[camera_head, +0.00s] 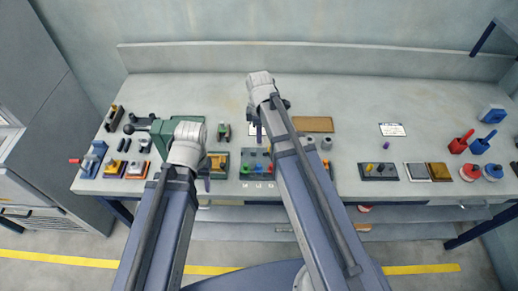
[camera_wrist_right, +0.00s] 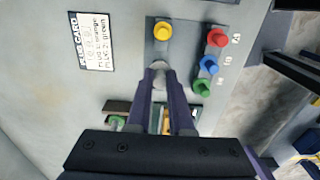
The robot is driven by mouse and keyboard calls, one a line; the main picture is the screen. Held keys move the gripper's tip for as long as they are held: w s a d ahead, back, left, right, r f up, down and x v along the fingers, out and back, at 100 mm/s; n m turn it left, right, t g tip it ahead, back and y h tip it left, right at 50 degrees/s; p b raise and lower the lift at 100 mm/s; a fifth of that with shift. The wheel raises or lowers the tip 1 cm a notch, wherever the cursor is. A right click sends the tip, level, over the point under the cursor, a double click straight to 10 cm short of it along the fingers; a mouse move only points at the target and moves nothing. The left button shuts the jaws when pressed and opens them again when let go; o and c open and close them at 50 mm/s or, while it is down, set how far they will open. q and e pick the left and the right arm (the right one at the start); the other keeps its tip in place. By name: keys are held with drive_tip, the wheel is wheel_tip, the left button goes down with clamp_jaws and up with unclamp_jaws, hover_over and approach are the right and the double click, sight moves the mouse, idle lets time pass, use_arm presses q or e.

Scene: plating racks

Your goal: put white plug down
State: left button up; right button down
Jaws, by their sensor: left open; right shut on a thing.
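The white plug (camera_wrist_right: 159,67) is between the fingertips of my right gripper (camera_wrist_right: 160,78), which is shut on it. In the right wrist view it appears over the grey panel (camera_wrist_right: 185,53), beside the yellow plug (camera_wrist_right: 162,31); I cannot tell whether it touches the panel. Red (camera_wrist_right: 217,38), blue (camera_wrist_right: 208,65) and green (camera_wrist_right: 202,87) plugs stand in a row on the panel.
A printed card (camera_wrist_right: 91,41) lies beside the panel. Another panel with plugs (camera_head: 378,172) is at the right, near red (camera_head: 459,145) and blue (camera_head: 485,143) items. Several tools and a green machine (camera_head: 178,124) crowd the left. The table's back right is mostly clear.

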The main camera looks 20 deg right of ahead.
use_arm(q)
drive_tip(key=shift+f, duration=0.55)
use_arm(e)
drive_tip(key=shift+f, duration=0.5)
use_arm(q)
wheel_tip(320, 180, down, 4)
drive_tip(key=b, duration=0.3)
drive_tip(key=shift+r+b, duration=0.2)
drive_tip(key=shift+b, duration=0.2)
use_arm(e)
wheel_tip(320, 180, down, 4)
drive_tip(key=shift+r, duration=0.2)
drive_tip(key=shift+f+b, duration=0.5)
drive_tip(key=c, duration=0.8)
unclamp_jaws()
use_arm(q)
drive_tip(key=shift+f, duration=0.4)
drive_tip(key=shift+r, duration=0.1)
use_arm(e)
drive_tip(key=shift+r, duration=0.2)
